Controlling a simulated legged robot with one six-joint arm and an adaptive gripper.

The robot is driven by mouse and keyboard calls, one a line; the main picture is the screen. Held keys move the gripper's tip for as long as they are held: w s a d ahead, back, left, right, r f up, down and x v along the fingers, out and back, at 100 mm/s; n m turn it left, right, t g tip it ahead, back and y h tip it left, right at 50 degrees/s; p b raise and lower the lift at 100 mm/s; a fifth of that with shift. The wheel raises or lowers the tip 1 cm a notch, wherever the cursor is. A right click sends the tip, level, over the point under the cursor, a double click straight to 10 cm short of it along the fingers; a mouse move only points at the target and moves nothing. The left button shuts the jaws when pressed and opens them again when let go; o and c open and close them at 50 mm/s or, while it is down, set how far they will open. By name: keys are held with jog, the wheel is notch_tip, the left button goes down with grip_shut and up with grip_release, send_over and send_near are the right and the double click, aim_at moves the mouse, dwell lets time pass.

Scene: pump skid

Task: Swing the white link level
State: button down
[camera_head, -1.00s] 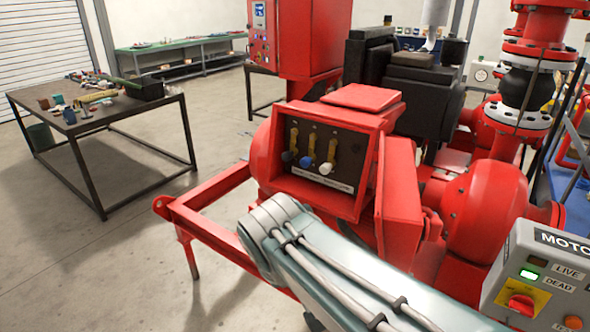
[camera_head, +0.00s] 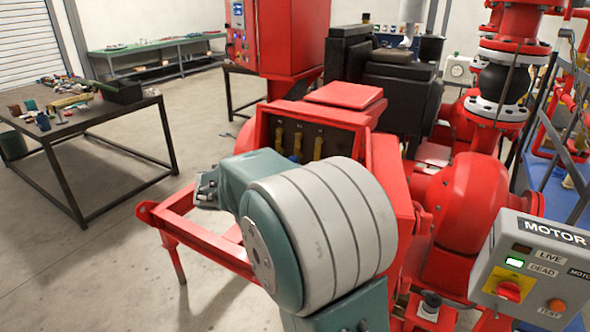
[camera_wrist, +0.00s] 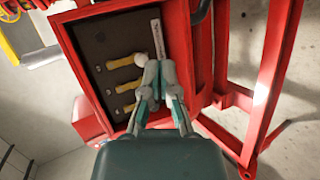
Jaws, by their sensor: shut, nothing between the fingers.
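The white link shows in the wrist view as a yellow bar (camera_wrist: 120,62) ending in a white knob (camera_wrist: 140,58). It is one of three yellow links on a dark panel in an open red box. In the head view the upper part of the white link (camera_head: 318,147) shows, hanging down; its knob is hidden behind my arm. My gripper (camera_wrist: 160,72) is shut and empty. Its fingertips appear close beside the white knob; I cannot tell whether they touch. The head view does not show my fingers.
Two other yellow links (camera_wrist: 124,87) hang alongside; their knobs are largely hidden by my gripper. The red box's rim (camera_wrist: 185,60) surrounds the panel closely. A red frame (camera_head: 205,235) stands at left. A grey motor switch box (camera_head: 535,270) is at right.

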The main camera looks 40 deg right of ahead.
jog(key=w+d+f+n+t+h, duration=0.1)
jog(key=w+d+f+h, duration=0.2)
jog(key=w, duration=0.4)
jog(key=w+d+f+n+t+h, duration=0.1)
jog(key=w+d+f+n+h, duration=0.1)
jog(key=w, duration=0.4)
jog(key=shift+w+d+f+t+h, duration=0.35)
jog(key=shift+d+f+h, duration=0.15)
jog(key=shift+d+f, duration=0.15)
send_near(314, 156)
jog(key=d+f, duration=0.1)
jog(key=w+d, duration=0.1)
jog(key=d, duration=0.1)
jog(key=w+d+f, duration=0.1)
jog(key=shift+w+d+f, duration=0.15)
jog(key=shift+d+f, duration=0.1)
jog(key=shift+f, duration=0.1)
jog(key=shift+a, duration=0.1)
